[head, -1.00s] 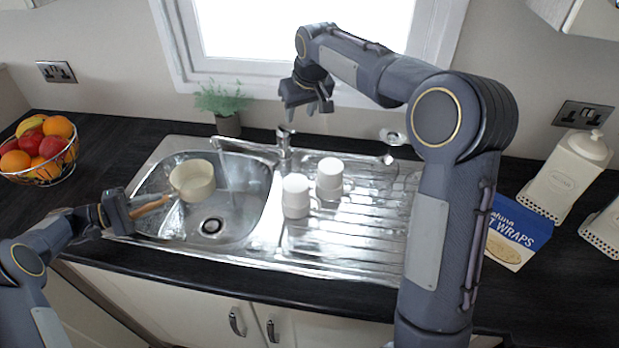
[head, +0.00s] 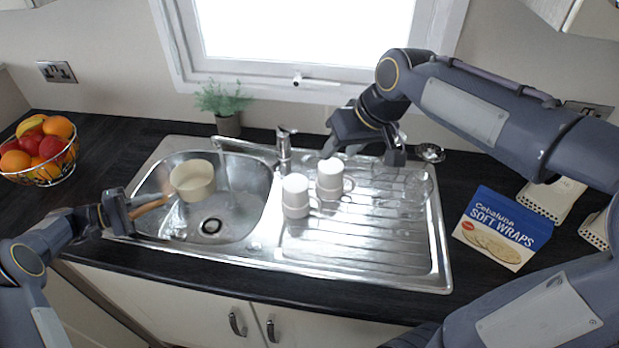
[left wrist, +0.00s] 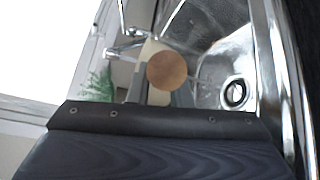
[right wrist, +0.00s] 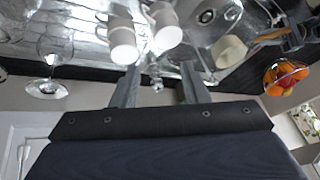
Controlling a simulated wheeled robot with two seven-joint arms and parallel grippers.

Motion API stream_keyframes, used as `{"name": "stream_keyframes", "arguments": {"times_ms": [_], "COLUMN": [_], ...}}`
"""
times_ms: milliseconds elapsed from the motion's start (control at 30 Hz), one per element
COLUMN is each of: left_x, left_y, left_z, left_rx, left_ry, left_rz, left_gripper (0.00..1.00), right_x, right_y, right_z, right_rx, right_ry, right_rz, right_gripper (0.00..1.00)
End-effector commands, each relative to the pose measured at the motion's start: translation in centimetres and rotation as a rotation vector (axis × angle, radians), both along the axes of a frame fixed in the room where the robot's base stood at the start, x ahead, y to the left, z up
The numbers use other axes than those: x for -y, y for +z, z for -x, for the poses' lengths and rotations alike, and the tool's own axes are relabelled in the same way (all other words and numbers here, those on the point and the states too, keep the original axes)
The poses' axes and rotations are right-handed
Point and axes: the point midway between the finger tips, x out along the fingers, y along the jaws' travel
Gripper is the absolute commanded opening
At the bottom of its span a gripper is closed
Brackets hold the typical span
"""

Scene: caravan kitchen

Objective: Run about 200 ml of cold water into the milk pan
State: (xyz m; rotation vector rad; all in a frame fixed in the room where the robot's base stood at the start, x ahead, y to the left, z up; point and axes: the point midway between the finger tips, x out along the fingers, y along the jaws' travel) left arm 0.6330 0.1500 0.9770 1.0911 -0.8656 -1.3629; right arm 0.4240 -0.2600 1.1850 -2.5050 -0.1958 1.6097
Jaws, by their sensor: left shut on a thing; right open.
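The cream milk pan (head: 193,182) is held over the left part of the sink bowl (head: 245,222), roughly level. My left gripper (head: 130,208) is shut on its wooden handle (head: 150,207); the handle's round end (left wrist: 167,70) fills the middle of the left wrist view. The chrome tap (head: 285,150) stands behind the sink, its spout reaching left to near the pan's far right side. A faint pale streak hangs below the spout; I cannot tell if it is water. The pan's contents are unclear. My right gripper (head: 367,158) is open and empty, right of the tap, behind the mugs.
A soft wraps box (head: 502,232) is at right, a fruit bowl (head: 42,150) at left. A potted plant (head: 227,122) stands behind the sink.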

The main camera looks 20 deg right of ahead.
Motion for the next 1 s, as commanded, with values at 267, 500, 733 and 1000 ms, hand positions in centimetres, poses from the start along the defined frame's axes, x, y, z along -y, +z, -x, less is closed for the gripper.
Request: {"name": "stream_keyframes", "arguments": {"times_ms": [267, 500, 733, 1000], "left_x": [0.0, 0.0, 0.0, 1.2], "left_y": [0.1, 0.1, 0.1, 0.2], "left_z": [0.0, 0.0, 0.0, -0.4], "left_rx": [0.002, 0.002, 0.002, 0.004], "left_ry": [-0.001, -0.001, -0.001, -0.002], "left_rz": [0.002, 0.002, 0.002, 0.004], "left_gripper": [0.00, 0.00, 0.00, 0.00], "right_x": [-0.7, -1.2, -1.3, -1.3], "right_y": [-0.9, -1.6, -1.7, -1.7], "right_z": [5.1, 7.2, 7.5, 7.5], "right_rx": [0.010, 0.014, 0.015, 0.014], "right_ry": [-0.020, -0.028, -0.029, -0.029], "right_rz": [-0.049, -0.069, -0.073, -0.072], "right_gripper": [0.41, 0.41, 0.41, 0.41]}}
